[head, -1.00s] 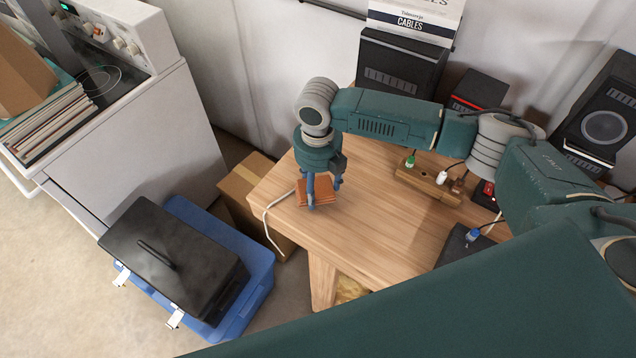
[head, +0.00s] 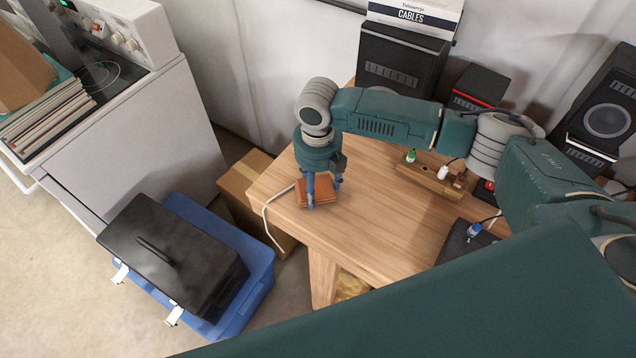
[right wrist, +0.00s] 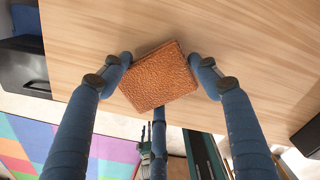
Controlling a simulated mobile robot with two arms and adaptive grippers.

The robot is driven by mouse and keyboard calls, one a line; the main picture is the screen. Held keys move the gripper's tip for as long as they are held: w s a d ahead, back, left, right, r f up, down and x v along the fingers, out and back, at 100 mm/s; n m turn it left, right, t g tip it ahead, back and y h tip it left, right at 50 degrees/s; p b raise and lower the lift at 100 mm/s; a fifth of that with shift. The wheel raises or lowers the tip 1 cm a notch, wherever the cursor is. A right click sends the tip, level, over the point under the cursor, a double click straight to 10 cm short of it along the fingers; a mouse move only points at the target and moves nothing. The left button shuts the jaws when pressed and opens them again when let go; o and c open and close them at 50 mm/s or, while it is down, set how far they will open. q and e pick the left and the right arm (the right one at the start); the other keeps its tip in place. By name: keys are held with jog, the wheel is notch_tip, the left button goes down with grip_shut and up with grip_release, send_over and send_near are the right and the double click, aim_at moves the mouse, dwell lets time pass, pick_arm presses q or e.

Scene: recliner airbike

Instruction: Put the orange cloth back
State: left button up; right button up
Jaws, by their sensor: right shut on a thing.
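The orange cloth (head: 323,197) is a folded, textured square pad at the left corner of the wooden table. My right gripper (head: 318,187) points down over it, with its blue fingers around the cloth's edges. In the right wrist view, the cloth (right wrist: 158,78) sits between the fingertips of my right gripper (right wrist: 162,76), which is shut on it. I cannot tell whether the cloth rests on the tabletop or is just above it. My left gripper is not seen in the head view.
The wooden table (head: 375,235) is bare around the cloth. A white cable (head: 266,213) hangs over its left edge. A power strip (head: 430,180) and speakers (head: 398,75) stand farther back. A black case (head: 172,262) on a blue bin (head: 258,285) and a cardboard box (head: 240,180) stand left of the table.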

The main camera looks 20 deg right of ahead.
jog(key=shift+f, duration=0.2)
jog(key=o, duration=1.2)
jog(key=shift+o, duration=0.2)
